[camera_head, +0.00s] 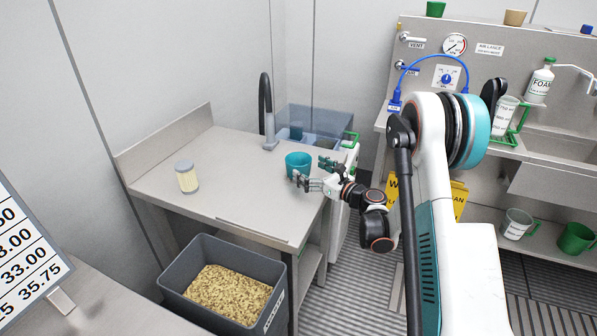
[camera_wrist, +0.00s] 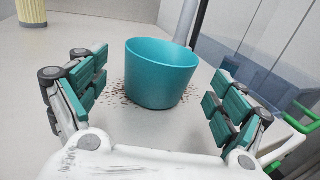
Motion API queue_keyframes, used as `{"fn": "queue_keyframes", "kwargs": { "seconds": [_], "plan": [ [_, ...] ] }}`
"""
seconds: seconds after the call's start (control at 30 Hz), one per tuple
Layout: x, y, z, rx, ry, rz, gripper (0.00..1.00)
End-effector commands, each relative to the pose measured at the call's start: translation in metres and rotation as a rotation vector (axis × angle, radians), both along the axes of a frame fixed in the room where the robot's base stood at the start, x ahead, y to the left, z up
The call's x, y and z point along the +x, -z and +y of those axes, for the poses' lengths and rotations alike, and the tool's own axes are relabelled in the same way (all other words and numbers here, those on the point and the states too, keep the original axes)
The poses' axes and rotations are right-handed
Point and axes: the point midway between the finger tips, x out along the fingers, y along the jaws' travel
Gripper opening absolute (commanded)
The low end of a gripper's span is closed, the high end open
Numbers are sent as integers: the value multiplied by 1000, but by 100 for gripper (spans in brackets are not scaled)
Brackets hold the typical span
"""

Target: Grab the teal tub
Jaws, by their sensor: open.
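The teal tub (camera_head: 297,164) stands upright on the steel table, near its right edge. In the wrist view the tub (camera_wrist: 158,77) is centred a little ahead of my gripper (camera_wrist: 156,98). The two fingers with teal pads are spread wide, one on each side of the tub, and a gap shows between each finger and its wall. In the head view my gripper (camera_head: 316,173) is at the tub's right side, and its fingers partly overlap it. The tub's mouth is open; its inside bottom is hidden.
Brown crumbs lie around the tub's base. A pale yellow canister (camera_head: 187,176) stands at the table's left. A black tap (camera_head: 267,112) and a clear blue bin (camera_head: 318,124) are behind. A grey crate of flakes (camera_head: 221,255) sits below the front edge. The table's middle is clear.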

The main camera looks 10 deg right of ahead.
Motion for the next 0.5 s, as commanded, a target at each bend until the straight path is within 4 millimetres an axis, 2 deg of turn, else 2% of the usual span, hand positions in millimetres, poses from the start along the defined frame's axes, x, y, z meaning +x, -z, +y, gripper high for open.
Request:
{"fn": "queue_keyframes", "kwargs": {
  "seconds": [0.3, 0.5],
  "plan": [
    [36, 2, 22, -1, -1, -1, 91],
    [46, 0, 29, -1, 0, -1, 91]
  ]
}}
